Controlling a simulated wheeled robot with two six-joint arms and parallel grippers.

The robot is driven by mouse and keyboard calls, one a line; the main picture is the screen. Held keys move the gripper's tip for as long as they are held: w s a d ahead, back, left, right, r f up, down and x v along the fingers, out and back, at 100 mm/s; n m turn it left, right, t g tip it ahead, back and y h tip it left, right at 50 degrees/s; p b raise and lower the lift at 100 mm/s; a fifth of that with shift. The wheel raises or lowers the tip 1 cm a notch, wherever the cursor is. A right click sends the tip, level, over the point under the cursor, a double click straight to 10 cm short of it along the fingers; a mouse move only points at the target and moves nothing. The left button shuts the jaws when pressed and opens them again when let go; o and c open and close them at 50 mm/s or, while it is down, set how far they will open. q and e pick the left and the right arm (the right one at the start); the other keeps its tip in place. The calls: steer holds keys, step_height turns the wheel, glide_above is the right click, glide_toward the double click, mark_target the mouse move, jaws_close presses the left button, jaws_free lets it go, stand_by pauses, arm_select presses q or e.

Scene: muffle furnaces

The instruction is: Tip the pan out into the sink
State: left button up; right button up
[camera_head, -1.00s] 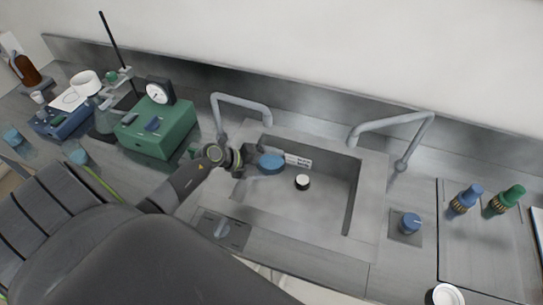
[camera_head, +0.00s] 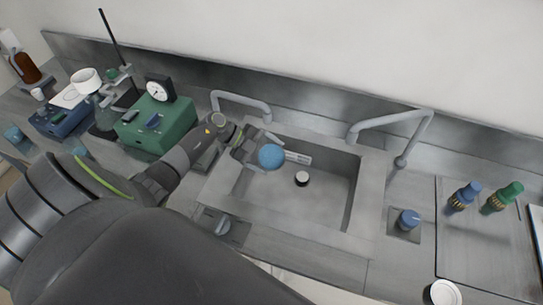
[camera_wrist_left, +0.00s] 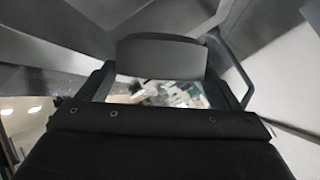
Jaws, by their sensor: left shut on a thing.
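The pan (camera_head: 271,157) shows as a small blue round shape over the left part of the grey sink (camera_head: 325,225). My left gripper (camera_head: 256,150) is shut on it from the left and holds it above the basin floor. Its round face is turned toward the head camera, so it looks tilted; I cannot tell whether anything is in it. In the left wrist view the dark gripper parts (camera_wrist_left: 160,58) fill the middle and the pan cannot be made out clearly. My right gripper is not in view.
A small black, white-topped round piece (camera_head: 303,179) is on the basin floor. Grey taps stand behind the sink, left (camera_head: 240,98) and right (camera_head: 400,125). A green box (camera_head: 155,128) stands left of the sink. Blue and green knobbed fittings (camera_head: 463,198) stand at the right.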

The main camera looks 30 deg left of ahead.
arm_select(q)
steer(key=shift+w+n+g, duration=0.2)
steer(key=shift+n+g, duration=0.1)
steer(key=shift+r+h, duration=0.15)
steer(key=shift+h, duration=0.15)
steer(key=shift+s, duration=0.1)
steer(key=shift+g, duration=0.3)
steer(key=n+b, duration=0.1)
steer(key=w+g+h+b, duration=0.1)
steer(key=b, duration=0.1)
steer(key=shift+a+n, duration=0.3)
steer(key=shift+n, duration=0.1)
steer(key=g+b, duration=0.1)
steer(key=n+h+b, duration=0.1)
steer(key=b, duration=0.1)
steer(key=shift+w+a+g+h, duration=0.2)
steer(key=shift+w+g+h, duration=0.1)
steer(key=shift+g, duration=0.1)
steer(key=shift+n, duration=0.3)
